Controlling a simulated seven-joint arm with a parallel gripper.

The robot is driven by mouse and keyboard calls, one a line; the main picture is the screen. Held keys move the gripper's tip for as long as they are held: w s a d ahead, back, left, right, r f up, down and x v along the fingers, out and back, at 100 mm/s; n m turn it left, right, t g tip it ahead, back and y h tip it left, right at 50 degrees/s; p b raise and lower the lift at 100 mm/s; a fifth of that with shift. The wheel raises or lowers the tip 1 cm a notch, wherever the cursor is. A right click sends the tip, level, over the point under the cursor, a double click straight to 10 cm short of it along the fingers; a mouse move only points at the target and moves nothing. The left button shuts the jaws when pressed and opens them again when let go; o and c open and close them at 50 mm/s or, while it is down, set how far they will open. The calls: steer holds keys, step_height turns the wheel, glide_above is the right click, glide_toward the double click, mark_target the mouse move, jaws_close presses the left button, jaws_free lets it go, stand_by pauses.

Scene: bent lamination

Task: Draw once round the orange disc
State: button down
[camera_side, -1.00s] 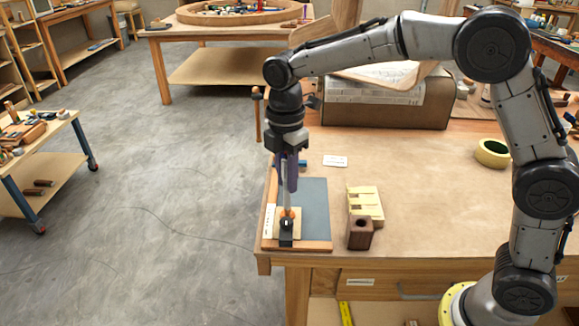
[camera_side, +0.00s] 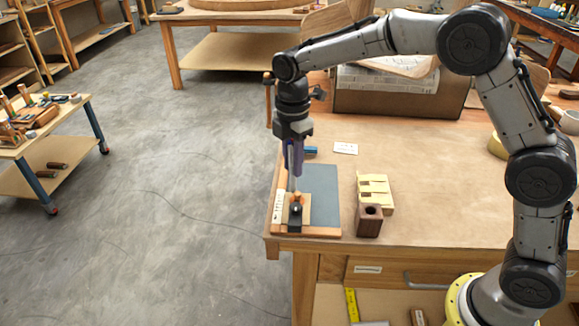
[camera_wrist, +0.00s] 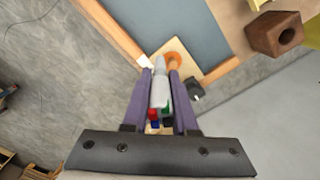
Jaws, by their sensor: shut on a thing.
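My gripper (camera_side: 293,165) is shut on a thick pale grey pen (camera_wrist: 160,92), with red, green, blue and dark parts at its upper end. The pen points down, and my purple fingers (camera_wrist: 160,100) lie on both sides of it. The orange disc (camera_wrist: 174,60) lies on a small pale wooden panel (camera_wrist: 186,66). In the side view the disc (camera_side: 298,197) is partly hidden by the pen. The pen's tip end is just left of the disc in both views. I cannot tell whether it touches the surface, and no drawn line is clear.
The panel sits on a wood-edged board with a blue-grey mat (camera_side: 322,190). A black piece (camera_side: 295,214) stands at the panel's front edge. A dark wooden block with a hole (camera_side: 369,221) and a pale slotted block (camera_side: 375,192) stand to the right. The table's left edge is close.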

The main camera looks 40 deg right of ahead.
steer(key=shift+s+a, duration=0.35)
steer(key=shift+s, duration=0.3)
steer(key=shift+s+a, duration=0.35)
steer(key=shift+s, duration=0.3)
steer(key=shift+s+a, duration=0.35)
steer(key=shift+s, duration=0.3)
steer(key=shift+f, duration=0.35)
stand_by(1.6)
steer(key=shift+s+d+f, duration=0.1)
steer(key=shift+s+d, duration=0.1)
steer(key=shift+d, duration=0.25)
steer(key=shift+s+d, duration=0.2)
steer(key=shift+d, duration=0.25)
stand_by(1.0)
steer(key=shift+w+d, duration=0.1)
steer(key=shift+d, duration=0.35)
steer(key=shift+w+d, duration=0.55)
steer(key=shift+w, duration=0.1)
stand_by(1.1)
